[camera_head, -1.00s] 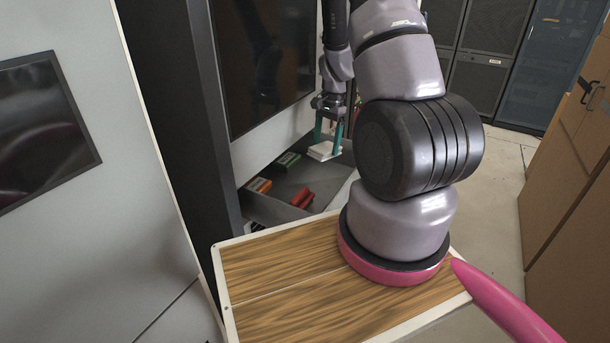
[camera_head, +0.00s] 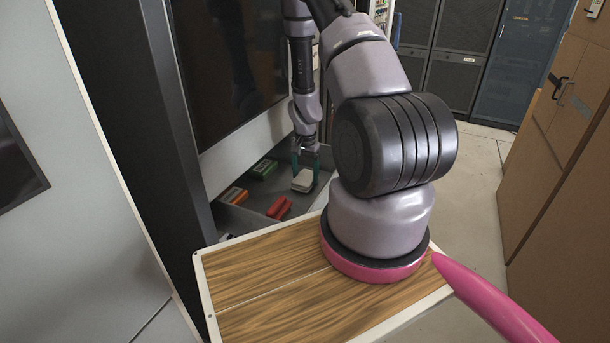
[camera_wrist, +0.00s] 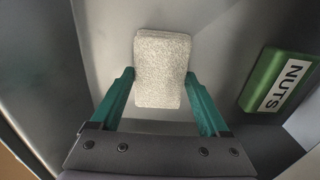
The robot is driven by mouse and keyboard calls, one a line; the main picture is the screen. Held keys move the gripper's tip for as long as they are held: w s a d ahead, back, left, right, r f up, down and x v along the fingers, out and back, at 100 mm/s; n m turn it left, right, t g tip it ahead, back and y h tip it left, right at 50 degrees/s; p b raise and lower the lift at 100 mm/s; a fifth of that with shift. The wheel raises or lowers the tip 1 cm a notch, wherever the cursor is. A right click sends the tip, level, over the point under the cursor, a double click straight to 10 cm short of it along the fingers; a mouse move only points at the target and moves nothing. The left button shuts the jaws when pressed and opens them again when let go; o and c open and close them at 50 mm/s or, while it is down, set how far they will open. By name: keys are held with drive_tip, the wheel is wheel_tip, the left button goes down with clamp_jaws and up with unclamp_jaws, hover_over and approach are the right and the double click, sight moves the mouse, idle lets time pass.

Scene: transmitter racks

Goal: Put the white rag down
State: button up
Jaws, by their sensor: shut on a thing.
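The white rag (camera_head: 303,181) is a small folded pale block in the head view. It also shows in the wrist view (camera_wrist: 162,66), with a rough woven surface. My gripper (camera_head: 306,171) has green fingers, one on each side of the rag, and is shut on it. In the wrist view the gripper (camera_wrist: 160,88) points down at a grey surface, with the rag between the fingertips. The rag is low over or on the grey tray (camera_head: 252,213); I cannot tell whether it touches the bottom.
A red object (camera_head: 279,207) and an orange box (camera_head: 234,195) lie in the tray. A dark panel (camera_head: 238,65) stands behind. Cardboard-coloured cabinets (camera_head: 560,170) are at right.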

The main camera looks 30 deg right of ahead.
drive_tip(key=shift+f, duration=0.15)
drive_tip(key=o, duration=1.1)
drive_tip(key=shift+c, duration=0.2)
wheel_tip(320, 180, up, 12)
wheel_tip(320, 180, up, 12)
drive_tip(key=n+t+y, duration=0.1)
drive_tip(key=t, duration=0.1)
hover_over(305, 177)
drive_tip(key=a, duration=0.4)
drive_tip(key=s+a+r+n+t, duration=0.1)
drive_tip(key=s+a+r, duration=0.1)
drive_tip(key=r, duration=0.4)
drive_tip(key=s+a+r+n+t, duration=0.1)
drive_tip(key=s+a+r, duration=0.1)
drive_tip(key=r, duration=0.4)
drive_tip(key=s+a+r+n+t+y, duration=0.1)
drive_tip(key=s+a+r+n+t, duration=0.2)
drive_tip(key=s+r, duration=1.1)
drive_tip(key=shift+s+a, duration=1.05)
drive_tip(key=shift+a, duration=0.15)
